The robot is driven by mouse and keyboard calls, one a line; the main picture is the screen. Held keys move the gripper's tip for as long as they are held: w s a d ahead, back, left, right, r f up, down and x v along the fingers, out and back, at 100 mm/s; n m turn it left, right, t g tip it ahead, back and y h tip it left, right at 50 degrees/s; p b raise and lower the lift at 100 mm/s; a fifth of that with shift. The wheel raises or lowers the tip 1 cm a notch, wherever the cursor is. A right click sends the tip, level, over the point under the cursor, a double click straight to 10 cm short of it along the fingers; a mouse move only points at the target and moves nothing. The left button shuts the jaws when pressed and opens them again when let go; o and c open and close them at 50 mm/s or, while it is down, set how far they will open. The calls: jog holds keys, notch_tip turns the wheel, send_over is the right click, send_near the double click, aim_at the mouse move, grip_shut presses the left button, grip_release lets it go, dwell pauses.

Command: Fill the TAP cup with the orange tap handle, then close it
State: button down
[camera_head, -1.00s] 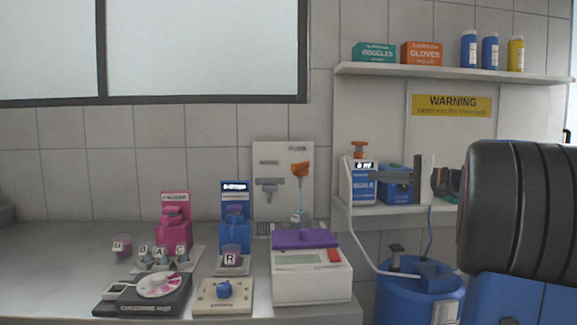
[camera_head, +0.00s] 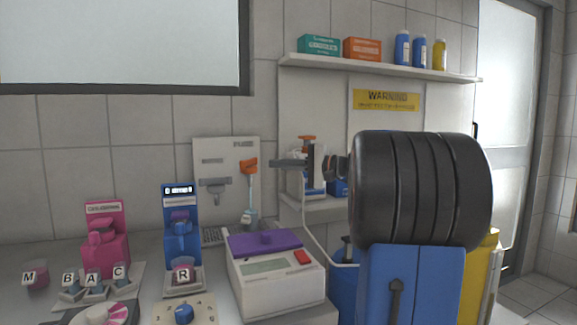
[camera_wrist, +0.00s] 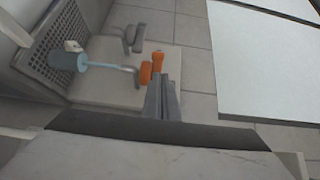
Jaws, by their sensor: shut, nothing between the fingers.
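The orange tap handle (camera_head: 248,165) is on the pale wall panel (camera_head: 212,165). It also shows in the wrist view (camera_wrist: 150,68). The TAP cup (camera_head: 250,217) stands below the spout on a dark grate; it is the blue cup in the wrist view (camera_wrist: 65,60). A pale blue streak (camera_wrist: 100,65), like running water, joins spout and cup. The cup's label and fill level are too small to tell. My gripper (camera_head: 273,163) is shut and empty, pointing left, its tips just right of the handle. In the wrist view the fingers (camera_wrist: 158,80) end close to the handle; contact is unclear.
A white box with a purple lid (camera_head: 265,243) stands on the bench before the panel. A blue dispenser (camera_head: 181,225) with cup R (camera_head: 183,275) and a pink dispenser (camera_head: 104,235) are at left. A shelf (camera_head: 375,68) is above right.

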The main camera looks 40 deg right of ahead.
aim_at(241, 162)
jog(key=shift+x, duration=3.9)
jog(key=shift+a+m+t+h, duration=0.35)
jog(key=shift+m+t+h, duration=0.15)
jog(key=shift+m+h, duration=0.3)
jog(key=shift+a+m+t+h, duration=0.3)
jog(key=shift+m+h, duration=0.15)
jog(key=shift+h, duration=0.35)
jog(key=shift+a+m+t+h, duration=0.3)
jog(key=shift+m+h, duration=0.15)
jog(key=shift+h, duration=0.35)
jog(key=shift+w+a+m+t+h, duration=0.2)
jog(key=shift+m+h, duration=0.4)
jog(key=shift+h, duration=0.3)
jog(key=shift+w+a+m+t+h, duration=0.1)
jog(key=shift+a+m+t+h, duration=0.1)
jog(key=shift+m+h, duration=0.55)
jog(key=shift+w+a+n, duration=0.25)
jog(key=shift+w+a, duration=0.35)
jog(key=shift+a, duration=0.1)
jog(key=shift+w+a, duration=0.15)
